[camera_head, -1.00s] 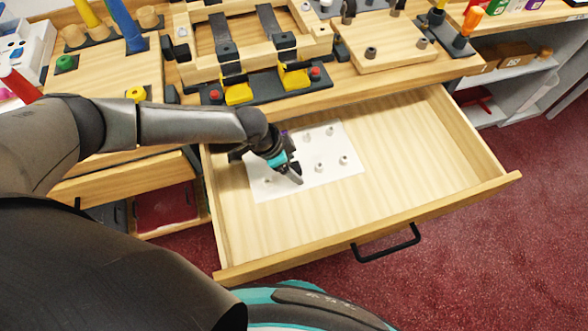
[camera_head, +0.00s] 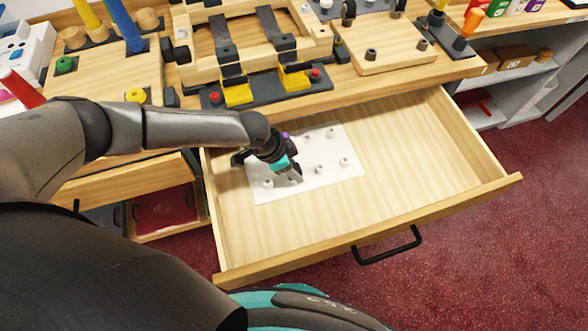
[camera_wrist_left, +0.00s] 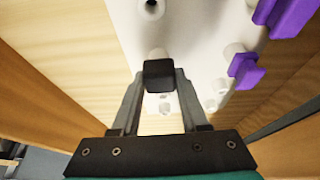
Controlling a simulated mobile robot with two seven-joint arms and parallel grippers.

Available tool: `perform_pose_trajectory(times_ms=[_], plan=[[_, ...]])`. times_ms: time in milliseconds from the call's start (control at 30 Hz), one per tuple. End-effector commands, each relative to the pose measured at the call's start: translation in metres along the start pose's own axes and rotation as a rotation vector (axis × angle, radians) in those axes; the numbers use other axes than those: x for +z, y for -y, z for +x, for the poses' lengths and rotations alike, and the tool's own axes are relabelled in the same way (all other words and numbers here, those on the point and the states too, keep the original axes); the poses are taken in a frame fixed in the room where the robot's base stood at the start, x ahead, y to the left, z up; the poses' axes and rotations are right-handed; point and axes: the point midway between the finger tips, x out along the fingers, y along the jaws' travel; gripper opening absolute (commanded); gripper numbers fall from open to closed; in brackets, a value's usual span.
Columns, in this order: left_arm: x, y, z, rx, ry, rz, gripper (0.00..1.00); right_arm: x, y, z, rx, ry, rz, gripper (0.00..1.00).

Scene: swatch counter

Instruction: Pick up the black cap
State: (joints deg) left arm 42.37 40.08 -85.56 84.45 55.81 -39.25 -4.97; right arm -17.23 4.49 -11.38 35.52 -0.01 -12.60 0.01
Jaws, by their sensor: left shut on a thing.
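The black cap (camera_wrist_left: 158,74) is a small dark block between the fingertips of my left gripper in the left wrist view. The left gripper (camera_head: 296,178) is shut on it, over the white peg board (camera_head: 335,170) in the open drawer. In the head view the cap cannot be made out at the fingertips. A white peg shows just behind the cap in the wrist view; whether the cap is clear of the pegs I cannot tell. My right gripper is in neither view.
Several white pegs stand on the board, and two purple pieces (camera_wrist_left: 243,68) (camera_wrist_left: 288,16) sit beside the gripper. The wooden drawer (camera_head: 430,150) is pulled out, its right part empty. The counter above holds a wooden frame (camera_head: 198,35) with yellow and black parts.

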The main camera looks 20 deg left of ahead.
Motion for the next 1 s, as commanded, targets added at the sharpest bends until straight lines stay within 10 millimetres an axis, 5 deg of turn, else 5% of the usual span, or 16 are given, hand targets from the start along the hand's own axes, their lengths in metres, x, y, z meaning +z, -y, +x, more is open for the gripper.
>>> perform_pose_trajectory(times_ms=[567,767,1000], plan=[[-0.004,0.000,-0.009,0.000,-0.001,0.000,0.00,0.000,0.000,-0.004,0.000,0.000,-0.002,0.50],[-0.016,0.001,-0.038,0.000,-0.003,0.001,0.00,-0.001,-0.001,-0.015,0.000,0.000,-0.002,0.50],[-0.043,0.001,-0.102,-0.003,-0.004,0.002,0.00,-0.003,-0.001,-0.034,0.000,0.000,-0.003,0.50]])
